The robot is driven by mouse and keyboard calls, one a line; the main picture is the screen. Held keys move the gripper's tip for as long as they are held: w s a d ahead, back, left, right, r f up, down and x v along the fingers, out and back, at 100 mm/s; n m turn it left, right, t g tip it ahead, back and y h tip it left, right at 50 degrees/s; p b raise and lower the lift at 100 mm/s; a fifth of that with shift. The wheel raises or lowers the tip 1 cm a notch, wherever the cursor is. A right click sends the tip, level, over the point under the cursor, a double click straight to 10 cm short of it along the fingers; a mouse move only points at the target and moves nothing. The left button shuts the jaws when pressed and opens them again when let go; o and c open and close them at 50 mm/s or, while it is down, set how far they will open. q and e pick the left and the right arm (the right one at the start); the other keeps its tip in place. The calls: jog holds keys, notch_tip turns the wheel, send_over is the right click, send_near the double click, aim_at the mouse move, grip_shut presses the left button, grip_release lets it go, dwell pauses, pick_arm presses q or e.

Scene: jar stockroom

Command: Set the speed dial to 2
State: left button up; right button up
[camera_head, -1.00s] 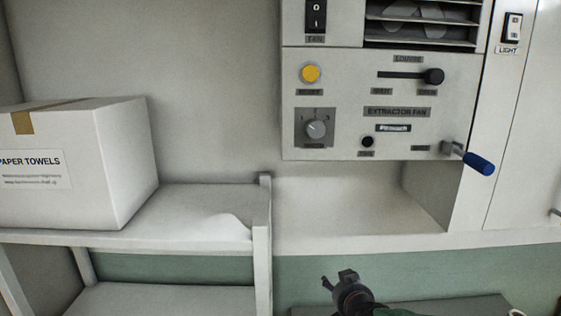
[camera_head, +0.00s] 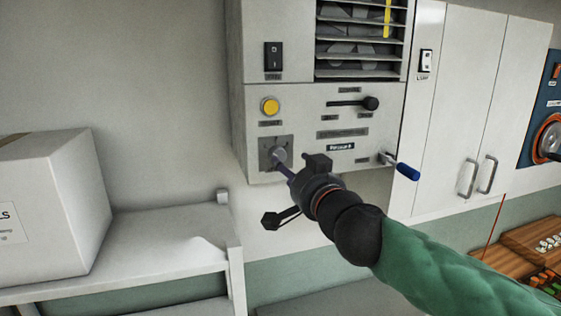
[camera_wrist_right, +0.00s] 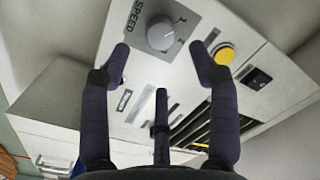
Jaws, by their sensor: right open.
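The speed dial is a round grey knob (camera_head: 280,156) on a darker square plate, low on the left of the extractor fan panel (camera_head: 365,150). In the right wrist view the knob (camera_wrist_right: 161,33) sits beside the word SPEED, with small numerals around it. I cannot read its setting for sure. My right gripper (camera_head: 283,190) is in front of the dial, its fingers spread. In the wrist view the open fingers (camera_wrist_right: 160,52) lie on either side of the knob's line, apart from it, with nothing between them. My left gripper is not in view.
A yellow button (camera_head: 270,106) is just above the dial. A louvre slider (camera_head: 370,103) and a blue-handled lever (camera_head: 407,171) are to the right. A white shelf (camera_head: 165,258) with a cardboard box (camera_head: 50,215) stands left. White cabinets (camera_head: 480,100) are on the right.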

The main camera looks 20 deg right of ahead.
aim_at(280, 157)
jog(key=w, duration=0.6)
jog(key=shift+w+a+b, duration=0.35)
jog(key=shift+w+a, duration=0.05)
jog(key=c, duration=1.1)
